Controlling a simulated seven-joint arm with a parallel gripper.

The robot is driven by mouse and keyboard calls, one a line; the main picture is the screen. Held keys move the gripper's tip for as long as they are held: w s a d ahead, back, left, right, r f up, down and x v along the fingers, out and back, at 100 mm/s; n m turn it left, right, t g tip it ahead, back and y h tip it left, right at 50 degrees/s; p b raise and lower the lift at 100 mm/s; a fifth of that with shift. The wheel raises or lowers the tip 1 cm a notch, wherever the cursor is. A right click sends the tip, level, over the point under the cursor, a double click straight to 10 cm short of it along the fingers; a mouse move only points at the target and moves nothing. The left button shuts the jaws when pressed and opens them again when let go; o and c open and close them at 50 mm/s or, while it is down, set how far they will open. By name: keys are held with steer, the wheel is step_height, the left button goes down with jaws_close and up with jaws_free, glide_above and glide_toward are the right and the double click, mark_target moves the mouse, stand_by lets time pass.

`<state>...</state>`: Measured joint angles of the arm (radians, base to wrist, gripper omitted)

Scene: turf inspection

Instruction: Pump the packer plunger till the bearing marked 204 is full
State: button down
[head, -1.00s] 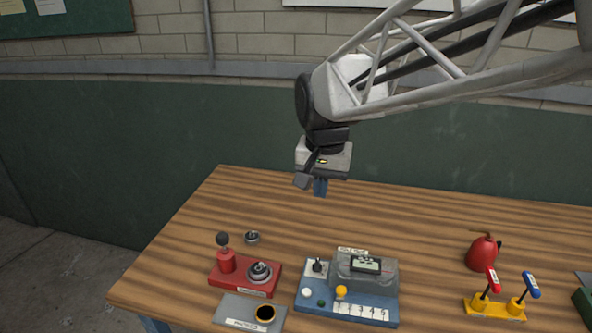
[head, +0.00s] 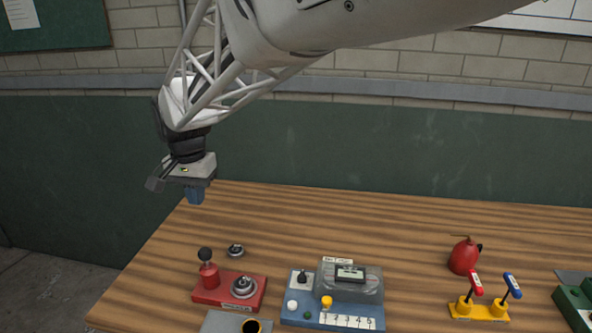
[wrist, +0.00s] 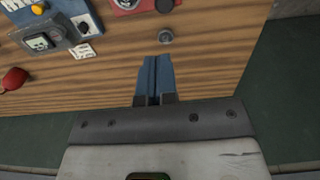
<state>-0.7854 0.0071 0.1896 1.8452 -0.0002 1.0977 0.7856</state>
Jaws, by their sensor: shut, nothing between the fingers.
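The red packer (head: 229,290) stands at the front left of the table, with a black-knobbed plunger (head: 207,270) on its left. A grey bearing (head: 243,286) sits on the packer's right part. A second bearing (head: 235,250) lies loose on the table behind the packer. It also shows in the wrist view (wrist: 165,37), ahead of the fingers. I cannot read a 204 mark on either. My gripper (head: 195,197), with blue fingers, is shut and empty, high above the table's back left side. It touches nothing. The fingers also show in the wrist view (wrist: 157,62).
A blue and grey device (head: 333,313) with a small display and buttons stands right of the packer. A grey plate (head: 215,322) with a dark round cup is at the front. A red oil can (head: 463,256) and a yellow lever stand (head: 480,309) are farther right. The table's back middle is clear.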

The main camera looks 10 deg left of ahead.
mark_target(205, 250)
steer(key=shift+s+a, duration=0.1)
steer(key=shift+a, duration=0.25)
steer(key=shift+f, duration=0.15)
step_height(205, 250, down, 14)
steer(key=shift+r, duration=0.1)
stand_by(0.8)
steer(key=shift+f, duration=1.2)
steer(key=shift+d, duration=0.1)
step_height(205, 250, up, 14)
steer(key=shift+r, duration=0.25)
stand_by(1.0)
